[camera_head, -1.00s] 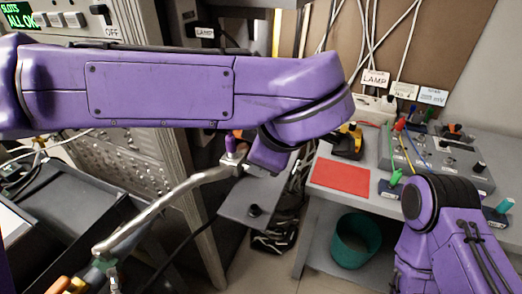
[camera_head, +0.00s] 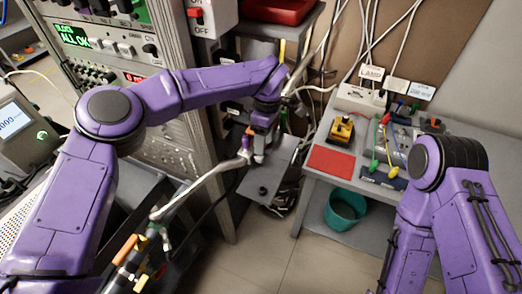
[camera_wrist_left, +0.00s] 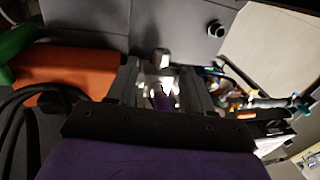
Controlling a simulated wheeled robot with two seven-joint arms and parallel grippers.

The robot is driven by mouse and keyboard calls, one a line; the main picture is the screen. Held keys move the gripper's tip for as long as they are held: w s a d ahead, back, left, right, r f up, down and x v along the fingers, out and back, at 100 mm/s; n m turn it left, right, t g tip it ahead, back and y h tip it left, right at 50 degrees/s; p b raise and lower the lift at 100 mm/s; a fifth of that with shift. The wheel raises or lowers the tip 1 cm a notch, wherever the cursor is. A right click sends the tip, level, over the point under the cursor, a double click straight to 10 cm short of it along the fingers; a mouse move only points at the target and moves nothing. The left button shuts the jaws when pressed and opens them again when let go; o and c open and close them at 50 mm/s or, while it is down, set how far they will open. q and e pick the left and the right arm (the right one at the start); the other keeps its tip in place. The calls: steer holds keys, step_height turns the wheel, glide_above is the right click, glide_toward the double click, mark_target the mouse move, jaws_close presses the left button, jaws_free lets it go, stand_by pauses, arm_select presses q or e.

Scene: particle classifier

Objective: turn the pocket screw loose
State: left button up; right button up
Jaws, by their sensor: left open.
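My left gripper (camera_head: 257,157) is at the far end of the bent metal tube (camera_head: 195,186), beside a small purple fitting (camera_head: 245,144) with an orange top. In the left wrist view its jaws (camera_wrist_left: 162,95) are apart, with a shiny metal part (camera_wrist_left: 160,82) and a bit of purple between them. I cannot tell whether the jaws touch it. I cannot make out for certain which part is the pocket screw. A grey plate (camera_head: 278,172) with a black knob (camera_head: 263,190) lies just beyond the tube's end. My right arm shows at the right, its gripper out of view.
An instrument rack (camera_head: 180,95) stands behind my left arm. The grey table (camera_head: 318,182) at right bears a red mat (camera_head: 331,160), a yellow device (camera_head: 341,129) and a wired box. A teal bin (camera_head: 345,208) stands below. The floor (camera_head: 270,250) in front is clear.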

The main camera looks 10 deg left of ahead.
mark_target(260, 159)
arm_select(q)
steer(key=f, duration=0.2)
steer(key=s+f+p, duration=0.1)
steer(key=f, duration=0.1)
steer(key=shift+a, duration=0.35)
steer(key=shift+d+f, duration=0.1)
steer(key=shift+f, duration=0.4)
jaws_close()
steer(key=shift+a, duration=0.2)
steer(key=shift+d, duration=0.15)
steer(key=shift+s, duration=0.1)
